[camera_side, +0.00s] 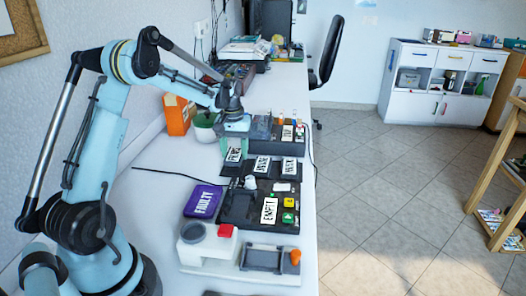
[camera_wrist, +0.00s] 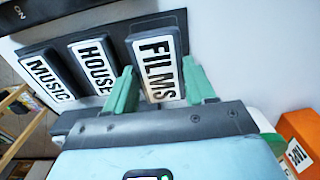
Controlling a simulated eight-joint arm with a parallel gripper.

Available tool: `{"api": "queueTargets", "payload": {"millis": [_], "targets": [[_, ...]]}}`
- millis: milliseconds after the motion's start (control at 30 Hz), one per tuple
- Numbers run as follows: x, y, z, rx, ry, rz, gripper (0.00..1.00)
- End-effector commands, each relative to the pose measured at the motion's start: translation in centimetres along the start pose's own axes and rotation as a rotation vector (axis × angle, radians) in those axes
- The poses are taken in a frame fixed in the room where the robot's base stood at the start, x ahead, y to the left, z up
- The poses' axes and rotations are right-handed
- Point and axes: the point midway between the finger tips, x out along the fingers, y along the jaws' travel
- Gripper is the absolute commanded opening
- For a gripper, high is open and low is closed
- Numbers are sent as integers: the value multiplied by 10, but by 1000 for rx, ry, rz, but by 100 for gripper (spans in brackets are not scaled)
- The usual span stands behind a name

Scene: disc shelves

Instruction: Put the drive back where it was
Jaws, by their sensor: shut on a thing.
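The FILMS drive (camera_wrist: 158,72) is a dark block with a white label, held between the two green fingers of my gripper (camera_wrist: 158,78) in the wrist view. In the side view the FILMS drive (camera_side: 233,156) shows just below my gripper (camera_side: 236,142), at the left of a row of labelled drives. The HOUSE drive (camera_wrist: 92,65) and the MUSIC drive (camera_wrist: 48,77) sit beside it on a dark holder (camera_wrist: 118,32). The FILMS drive lines up with the left end of this holder. I cannot tell whether it rests fully on it.
A purple FAULTY box (camera_side: 203,201) and a black unit with an EMPTY label (camera_side: 268,210) stand nearer the camera. A grey device (camera_side: 270,258) is at the front.

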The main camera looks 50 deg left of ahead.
Motion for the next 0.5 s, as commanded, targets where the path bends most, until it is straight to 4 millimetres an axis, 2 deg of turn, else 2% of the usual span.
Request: {"api": "queueTargets", "payload": {"millis": [100,200,500], "targets": [[18,0,0,0,1,0,19],[26,0,0,0,1,0,19],[27,1,1,0,1,0,19]]}}
